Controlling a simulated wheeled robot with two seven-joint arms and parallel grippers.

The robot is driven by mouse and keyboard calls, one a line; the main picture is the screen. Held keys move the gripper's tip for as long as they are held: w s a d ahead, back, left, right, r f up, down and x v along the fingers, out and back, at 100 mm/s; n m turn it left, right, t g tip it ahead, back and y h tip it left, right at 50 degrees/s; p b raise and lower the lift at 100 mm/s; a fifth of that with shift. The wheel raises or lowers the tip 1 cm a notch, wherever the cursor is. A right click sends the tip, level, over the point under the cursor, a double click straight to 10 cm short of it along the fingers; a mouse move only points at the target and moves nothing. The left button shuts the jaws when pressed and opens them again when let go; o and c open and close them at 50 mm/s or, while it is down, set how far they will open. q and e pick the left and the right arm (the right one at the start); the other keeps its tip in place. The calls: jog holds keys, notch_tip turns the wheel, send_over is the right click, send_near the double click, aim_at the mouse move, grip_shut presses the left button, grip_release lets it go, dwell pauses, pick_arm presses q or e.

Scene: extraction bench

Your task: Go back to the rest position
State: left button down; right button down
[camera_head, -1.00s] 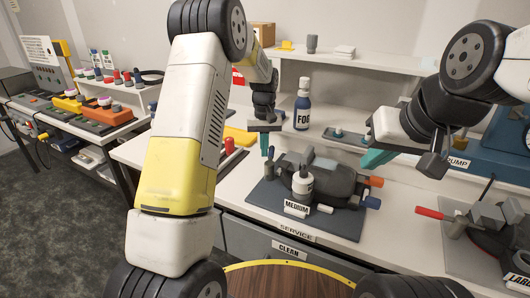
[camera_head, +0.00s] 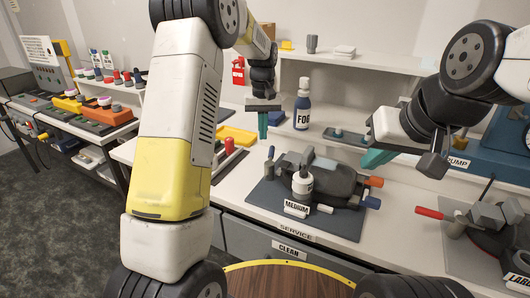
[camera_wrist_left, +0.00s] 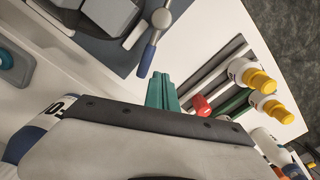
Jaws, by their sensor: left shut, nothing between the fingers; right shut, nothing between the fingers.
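My left gripper (camera_head: 263,124) has teal fingers and is shut and empty. In the head view it hangs above the bench, left of the blue FOG bottle (camera_head: 302,108) and behind the device on the grey mat. In the left wrist view its teal fingers (camera_wrist_left: 162,91) are together with nothing between them. My right gripper (camera_head: 376,158) is at the right of the head view, teal fingers together and empty, above the bench behind the dark MEDIUM device (camera_head: 335,180). Parts of both arms block some of the bench.
The grey mat (camera_head: 262,196) bears the device. A red-handled tool (camera_head: 430,213) is at right. Yellow-capped bottles (camera_wrist_left: 258,79) show in the left wrist view. A shelf (camera_head: 350,59) spans the back.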

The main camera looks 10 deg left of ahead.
pick_arm(q)
jog(key=shift+r, duration=0.3)
jog(key=s+a+r+m+t+h, duration=0.1)
jog(key=s+a+r+t, duration=0.1)
jog(key=s+r, duration=0.7)
jog(key=s+a+r+m+t+h, duration=0.15)
jog(key=s+r, duration=0.35)
jog(key=s, duration=0.8)
jog(key=s+f+t, duration=0.1)
jog(key=s+t, duration=0.1)
jog(key=s, duration=0.8)
jog(key=shift+a+f+t, duration=0.15)
jog(key=shift+f+t, duration=0.2)
dwell(0.3)
